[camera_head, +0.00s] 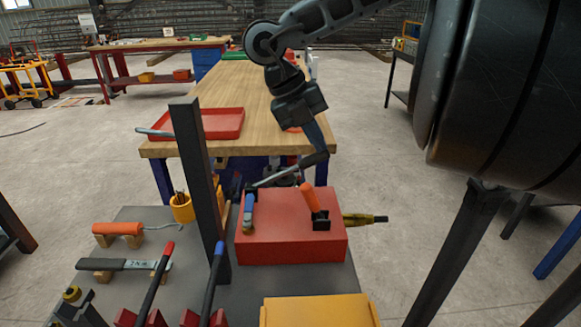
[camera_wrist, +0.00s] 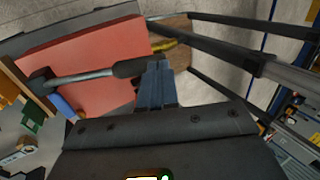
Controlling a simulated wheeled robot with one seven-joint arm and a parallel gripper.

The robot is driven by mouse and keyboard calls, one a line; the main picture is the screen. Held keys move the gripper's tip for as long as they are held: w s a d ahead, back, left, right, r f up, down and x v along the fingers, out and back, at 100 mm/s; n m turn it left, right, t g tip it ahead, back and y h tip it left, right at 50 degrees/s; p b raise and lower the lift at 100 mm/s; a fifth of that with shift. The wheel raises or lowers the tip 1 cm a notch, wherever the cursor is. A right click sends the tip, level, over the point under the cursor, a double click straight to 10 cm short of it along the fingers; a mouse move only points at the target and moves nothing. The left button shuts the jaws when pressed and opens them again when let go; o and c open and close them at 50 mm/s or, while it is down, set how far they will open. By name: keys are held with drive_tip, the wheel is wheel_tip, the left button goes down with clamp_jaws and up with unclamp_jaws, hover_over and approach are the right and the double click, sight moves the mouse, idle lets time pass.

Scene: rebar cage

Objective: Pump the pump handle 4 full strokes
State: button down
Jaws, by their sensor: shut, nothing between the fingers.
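The pump handle (camera_head: 289,174) is a silver bar with a black grip, slanting up to the right above the red box (camera_head: 290,252). In the wrist view the handle (camera_wrist: 85,76) runs across the red box (camera_wrist: 95,45), with its black grip at the fingertips. My gripper (camera_head: 322,150) is above the box's far right side, pointing down at the grip end. In the wrist view my gripper (camera_wrist: 157,68) has its fingers together, beside or touching the grip; I cannot tell which. Nothing shows between the fingers.
An orange-gripped lever (camera_head: 311,198) stands on the red box. A dark upright post (camera_head: 196,180) rises left of it. A wooden table (camera_head: 240,95) with a red tray (camera_head: 215,124) stands behind. A yellow box (camera_head: 320,312) is in front.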

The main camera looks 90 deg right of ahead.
sight(325, 154)
drive_tip(key=shift+f, duration=0.15)
drive_tip(key=shift+s+f+b, duration=0.3)
drive_tip(key=shift+f+b, duration=0.2)
drive_tip(key=shift+b, duration=0.3)
drive_tip(key=shift+s+f+b, duration=0.3)
drive_tip(key=shift+f+b, duration=0.35)
drive_tip(key=shift+b, duration=0.25)
drive_tip(key=shift+f, duration=0.1)
drive_tip(key=shift+s+f+b, duration=0.2)
drive_tip(key=shift+f+b, duration=0.35)
drive_tip(key=shift+b, duration=0.3)
drive_tip(key=shift+d, duration=0.1)
drive_tip(key=shift+s+r, duration=0.1)
